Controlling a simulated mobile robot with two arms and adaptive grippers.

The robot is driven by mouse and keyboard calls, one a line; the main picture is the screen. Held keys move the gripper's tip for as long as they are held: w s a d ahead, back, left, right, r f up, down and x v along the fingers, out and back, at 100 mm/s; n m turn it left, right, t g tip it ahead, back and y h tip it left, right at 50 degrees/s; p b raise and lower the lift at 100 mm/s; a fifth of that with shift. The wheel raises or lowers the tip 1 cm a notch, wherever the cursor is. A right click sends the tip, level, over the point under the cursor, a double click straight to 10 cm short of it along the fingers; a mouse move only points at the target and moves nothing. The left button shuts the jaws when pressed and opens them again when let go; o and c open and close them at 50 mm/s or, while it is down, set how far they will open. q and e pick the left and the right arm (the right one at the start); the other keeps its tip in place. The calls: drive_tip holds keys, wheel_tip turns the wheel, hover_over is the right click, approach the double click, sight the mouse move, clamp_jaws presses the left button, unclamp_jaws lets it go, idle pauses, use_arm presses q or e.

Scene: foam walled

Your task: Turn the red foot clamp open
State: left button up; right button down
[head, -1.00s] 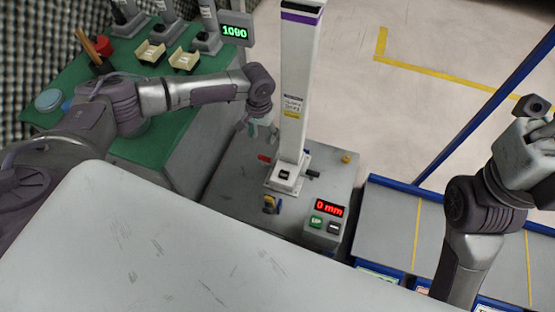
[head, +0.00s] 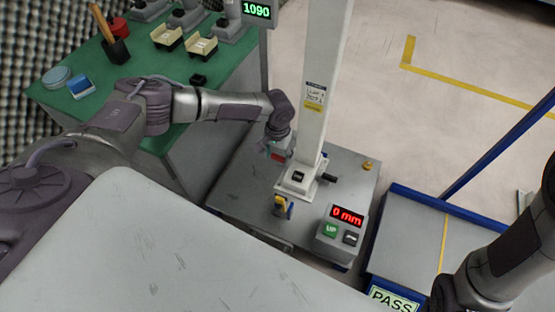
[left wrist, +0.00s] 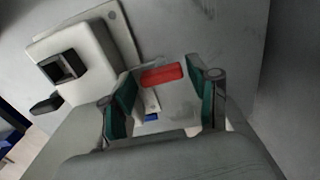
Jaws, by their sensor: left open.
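The red foot clamp (head: 277,157) is a small red lever at the left of the foot of the white column (head: 316,110). In the left wrist view the red clamp (left wrist: 163,75) lies crosswise between the fingertips. My left gripper (head: 279,145) is open and hangs just over the clamp, partly hiding it in the head view. In the left wrist view the teal finger pads of the left gripper (left wrist: 169,88) stand on either side of the clamp, with gaps visible. My right gripper is outside the picture; only its arm shows at lower right.
A black handle (head: 329,178) sits at the column foot's right. A yellow-and-blue part (head: 282,206) and a control box (head: 341,235) reading 0 mm stand on the grey platform (head: 235,195). A green bench (head: 140,80) with trays lies left.

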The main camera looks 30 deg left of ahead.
use_arm(q)
drive_tip(key=shift+f, duration=0.4)
